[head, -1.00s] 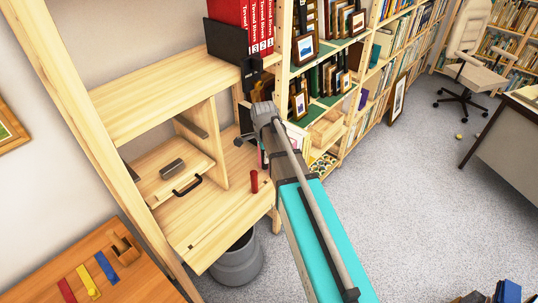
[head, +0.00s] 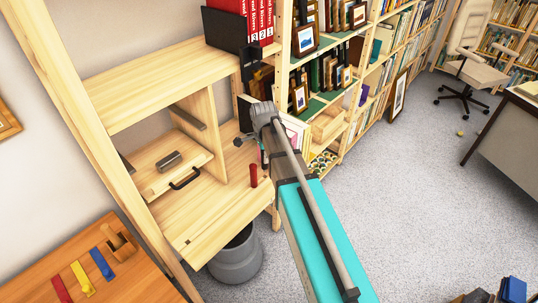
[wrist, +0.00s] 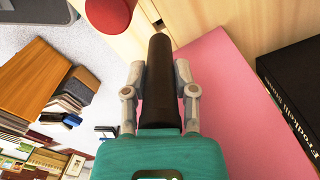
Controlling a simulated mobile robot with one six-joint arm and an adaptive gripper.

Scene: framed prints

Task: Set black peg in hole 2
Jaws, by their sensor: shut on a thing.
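My gripper (wrist: 158,92) is shut on the black peg (wrist: 158,70), a dark cylinder held between its two grey fingers in the wrist view. The peg's far end points toward the pale wooden shelf. A small dark mark, perhaps a hole, shows near that end (wrist: 159,23); I cannot tell whether they touch. In the head view my arm hides most of the gripper and the peg. A red peg (head: 253,175) stands upright on the wooden shelf board (head: 215,205); its round top also shows in the wrist view (wrist: 108,13). I cannot read any hole number.
A pink panel or book (wrist: 225,100) and a black book (wrist: 295,85) lie close to the right of the gripper. A wooden drawer box (head: 175,170) sits left on the shelf. A grey bin (head: 237,258) stands below. Red binders (head: 262,20) stand above.

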